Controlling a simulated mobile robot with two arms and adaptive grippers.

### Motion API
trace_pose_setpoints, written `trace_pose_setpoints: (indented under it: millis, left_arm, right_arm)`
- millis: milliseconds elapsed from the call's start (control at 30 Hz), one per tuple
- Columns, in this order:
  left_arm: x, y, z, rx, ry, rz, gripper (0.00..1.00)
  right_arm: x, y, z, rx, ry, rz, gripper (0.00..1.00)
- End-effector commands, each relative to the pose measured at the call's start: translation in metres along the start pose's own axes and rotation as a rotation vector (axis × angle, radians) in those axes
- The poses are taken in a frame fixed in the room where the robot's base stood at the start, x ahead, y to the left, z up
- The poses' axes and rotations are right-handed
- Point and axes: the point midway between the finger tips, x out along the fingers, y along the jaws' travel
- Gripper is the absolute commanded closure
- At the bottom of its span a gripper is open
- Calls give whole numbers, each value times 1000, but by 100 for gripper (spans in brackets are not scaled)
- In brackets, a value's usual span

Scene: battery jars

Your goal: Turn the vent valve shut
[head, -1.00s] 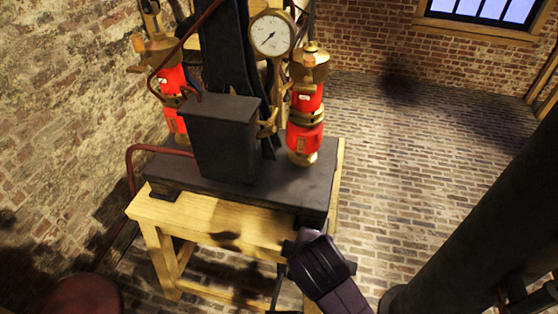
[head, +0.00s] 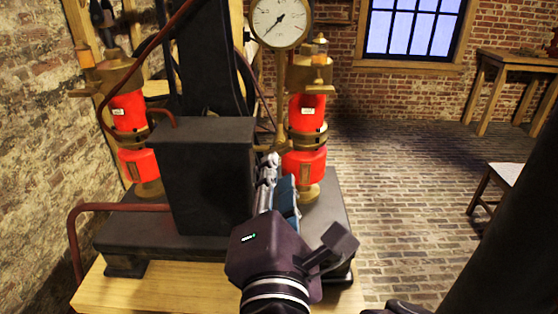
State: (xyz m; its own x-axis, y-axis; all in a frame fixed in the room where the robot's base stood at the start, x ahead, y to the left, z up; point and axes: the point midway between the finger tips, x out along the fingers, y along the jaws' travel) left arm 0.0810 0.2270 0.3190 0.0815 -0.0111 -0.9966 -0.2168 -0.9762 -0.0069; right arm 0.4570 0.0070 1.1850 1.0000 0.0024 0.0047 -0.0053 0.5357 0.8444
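My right gripper (head: 269,168) reaches up from the bottom centre, its dark purple body low and its silver and blue fingers pointing at the brass fittings beside the dark box (head: 207,175). The small brass vent valve, seen earlier on the right side of that box, is now mostly hidden behind the fingers. I cannot tell whether the fingers touch it, or whether they are open or shut. A round white gauge (head: 280,21) stands on a brass stem above. My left gripper is not in view.
Red and brass cylinders stand at right (head: 304,170) and left (head: 138,165) on the dark base (head: 160,228), which rests on a wooden bench (head: 165,290). A dark red pipe (head: 75,235) runs at left. Brick floor (head: 400,190) is open at right.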

Motion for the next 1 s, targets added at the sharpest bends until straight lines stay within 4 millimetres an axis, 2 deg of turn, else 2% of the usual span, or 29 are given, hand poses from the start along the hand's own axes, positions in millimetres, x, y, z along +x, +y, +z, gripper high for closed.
trace_pose_setpoints:
  millis: [200, 333, 500, 733, 967, 1000]
  left_arm:
    - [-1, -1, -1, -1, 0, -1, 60]
    - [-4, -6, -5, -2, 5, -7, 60]
    - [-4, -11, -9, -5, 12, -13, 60]
    - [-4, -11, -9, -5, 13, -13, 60]
    - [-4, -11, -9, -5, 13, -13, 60]
    - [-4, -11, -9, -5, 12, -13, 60]
  right_arm:
    - [36, -1, 3, -1, -6, -5, 75]
    - [51, 0, 2, 1, -2, -5, 75]
    - [60, -1, 1, 2, -1, -4, 75]
    - [61, -1, 1, 3, 0, -4, 75]
    - [61, -1, 1, 3, 0, -4, 99]
    - [61, -1, 1, 3, 0, -4, 100]
